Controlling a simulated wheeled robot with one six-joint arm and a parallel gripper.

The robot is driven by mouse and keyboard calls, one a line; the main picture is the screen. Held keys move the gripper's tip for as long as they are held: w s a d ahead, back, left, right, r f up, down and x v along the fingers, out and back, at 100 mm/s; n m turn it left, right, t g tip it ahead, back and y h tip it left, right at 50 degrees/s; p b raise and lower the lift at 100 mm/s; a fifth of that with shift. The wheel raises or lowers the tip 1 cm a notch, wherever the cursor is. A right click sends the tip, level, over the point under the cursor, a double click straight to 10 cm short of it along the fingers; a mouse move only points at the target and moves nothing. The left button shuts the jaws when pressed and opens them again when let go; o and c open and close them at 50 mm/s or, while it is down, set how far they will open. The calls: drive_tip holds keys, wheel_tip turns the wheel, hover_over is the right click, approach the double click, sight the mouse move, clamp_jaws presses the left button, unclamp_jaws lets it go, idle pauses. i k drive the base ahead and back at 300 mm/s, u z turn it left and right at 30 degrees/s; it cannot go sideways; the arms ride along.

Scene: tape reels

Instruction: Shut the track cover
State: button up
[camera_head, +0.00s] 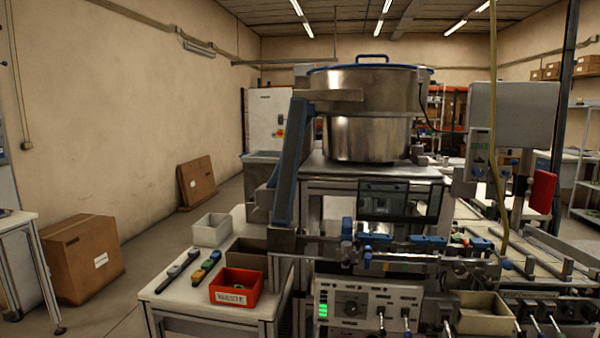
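A dark-framed, see-through panel (399,186) stands raised in front of the metal stand, below the large steel bowl (368,138). It looks like the track cover, tilted up and open, but I cannot tell for certain. Below it runs a track (405,252) with blue blocks (374,238) and metal rods along it. The panel's hinge is too small to make out. My gripper is not in view.
A white side table (170,293) at left front holds a red labelled bin (236,288), a white bin (211,230) and parts strips. A control box (367,308) with levers stands at front. A red panel (541,191) hangs at right.

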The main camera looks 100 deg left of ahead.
sight(404, 218)
drive_tip(key=u, duration=2.5)
drive_tip(key=i, duration=0.5)
